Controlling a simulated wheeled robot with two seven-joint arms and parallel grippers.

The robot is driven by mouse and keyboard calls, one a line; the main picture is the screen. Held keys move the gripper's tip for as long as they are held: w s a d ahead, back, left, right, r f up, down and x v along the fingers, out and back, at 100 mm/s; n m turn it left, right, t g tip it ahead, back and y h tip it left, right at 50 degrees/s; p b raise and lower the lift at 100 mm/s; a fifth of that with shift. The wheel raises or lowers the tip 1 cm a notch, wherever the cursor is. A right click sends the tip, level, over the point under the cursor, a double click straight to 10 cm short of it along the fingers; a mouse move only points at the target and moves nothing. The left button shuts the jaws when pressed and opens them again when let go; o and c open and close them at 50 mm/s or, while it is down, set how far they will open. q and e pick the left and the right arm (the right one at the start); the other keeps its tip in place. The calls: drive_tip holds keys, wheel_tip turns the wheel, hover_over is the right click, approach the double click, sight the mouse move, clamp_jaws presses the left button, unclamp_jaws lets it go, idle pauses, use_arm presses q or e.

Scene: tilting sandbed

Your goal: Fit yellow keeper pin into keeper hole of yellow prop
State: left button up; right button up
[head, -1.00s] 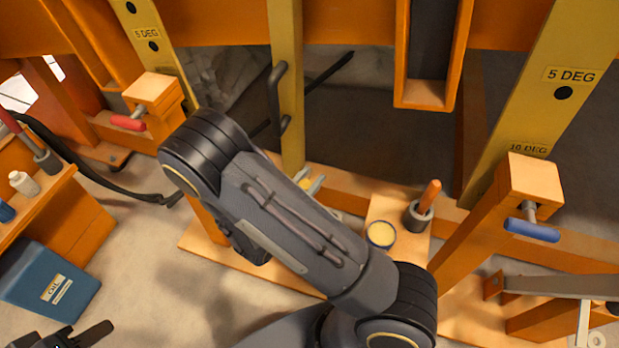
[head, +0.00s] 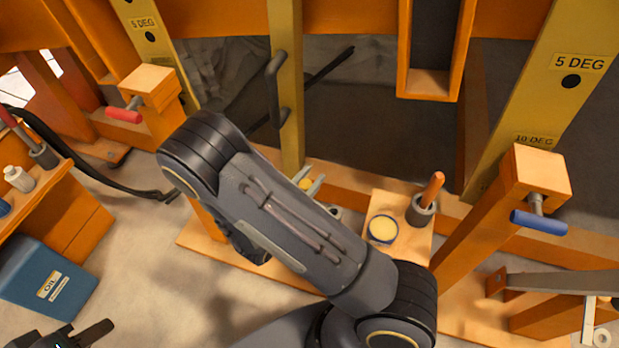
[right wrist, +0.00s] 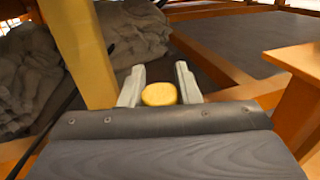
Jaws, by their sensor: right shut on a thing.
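The yellow keeper pin (right wrist: 158,94) shows as a round yellow head between the pale fingers of my right gripper (right wrist: 159,88) in the right wrist view. That gripper is shut on it. In the head view the pin (head: 305,184) and my right gripper (head: 312,187) show partly behind my right forearm, near the foot of the yellow prop (head: 287,90). The prop is an upright yellow post with a grey handle; it also shows in the right wrist view (right wrist: 80,50). I cannot make out the keeper hole. My left gripper (head: 78,335) is at the bottom left, partly cut off.
A wooden board carries a yellow-filled tin (head: 382,230) and an orange-handled tool in a grey cup (head: 421,210). Wooden posts with a red handle (head: 124,115) and a blue handle (head: 538,222) stand either side. A blue oil container (head: 48,280) is at left.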

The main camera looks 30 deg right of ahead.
drive_tip(key=shift+f+b, duration=1.85)
drive_tip(key=shift+f, duration=0.6)
drive_tip(key=o, duration=1.1)
drive_tip(key=shift+c, duration=0.2)
drive_tip(key=p+v, duration=0.1)
drive_tip(key=v, duration=0.7)
drive_tip(key=shift+p, duration=0.35)
drive_tip(key=shift+d, duration=0.1)
